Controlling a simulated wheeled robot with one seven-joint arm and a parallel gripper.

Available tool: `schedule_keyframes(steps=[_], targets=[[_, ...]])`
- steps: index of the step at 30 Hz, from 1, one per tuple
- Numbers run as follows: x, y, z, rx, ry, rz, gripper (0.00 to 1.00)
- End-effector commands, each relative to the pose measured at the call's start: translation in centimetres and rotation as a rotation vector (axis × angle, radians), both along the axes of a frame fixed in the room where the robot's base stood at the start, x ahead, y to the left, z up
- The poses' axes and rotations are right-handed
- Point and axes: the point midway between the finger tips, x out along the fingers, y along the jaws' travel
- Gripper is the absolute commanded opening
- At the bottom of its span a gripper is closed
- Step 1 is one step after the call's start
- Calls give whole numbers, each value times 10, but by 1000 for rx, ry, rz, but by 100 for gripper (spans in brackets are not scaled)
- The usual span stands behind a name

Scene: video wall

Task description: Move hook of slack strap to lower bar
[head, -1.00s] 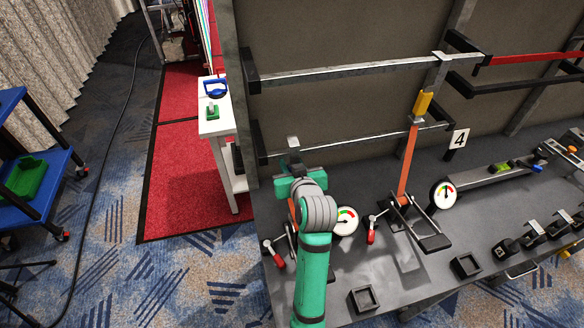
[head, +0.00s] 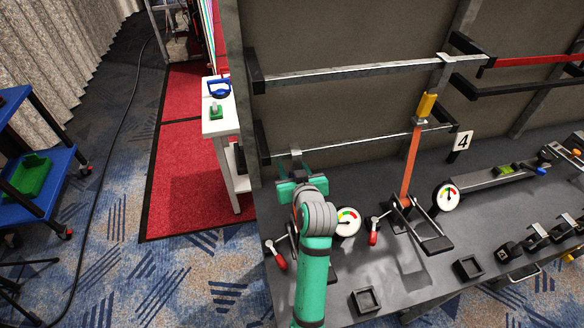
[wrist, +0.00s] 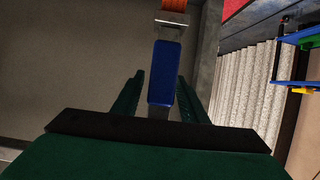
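My gripper (head: 293,177) is at the left end of the rack, just below the lower bar (head: 350,141). Orange strap (wrist: 173,5) shows at the top edge there. In the head view, the grey metal hook tip (head: 297,151) shows above my gripper, overlapping the lower bar; I cannot tell whether it touches. My arm hides most of this strap. The upper bar (head: 350,71) runs above, with nothing hung at its left part.
A second orange strap (head: 411,165) with a yellow-handled hook (head: 427,106) stands taut to the right, by sign 4 (head: 460,143). Ratchets with red handles and round gauges (head: 347,221) sit on the grey bench. A white table (head: 218,121) is at the left.

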Motion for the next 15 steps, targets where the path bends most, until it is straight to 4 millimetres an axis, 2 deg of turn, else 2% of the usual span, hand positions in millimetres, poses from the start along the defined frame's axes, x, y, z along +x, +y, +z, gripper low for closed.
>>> schedule_keyframes(steps=[10, 15], targets=[[-1, -1, 0, 1, 1, 0, 45], [-16, -6, 6, 1, 0, -2, 45]])
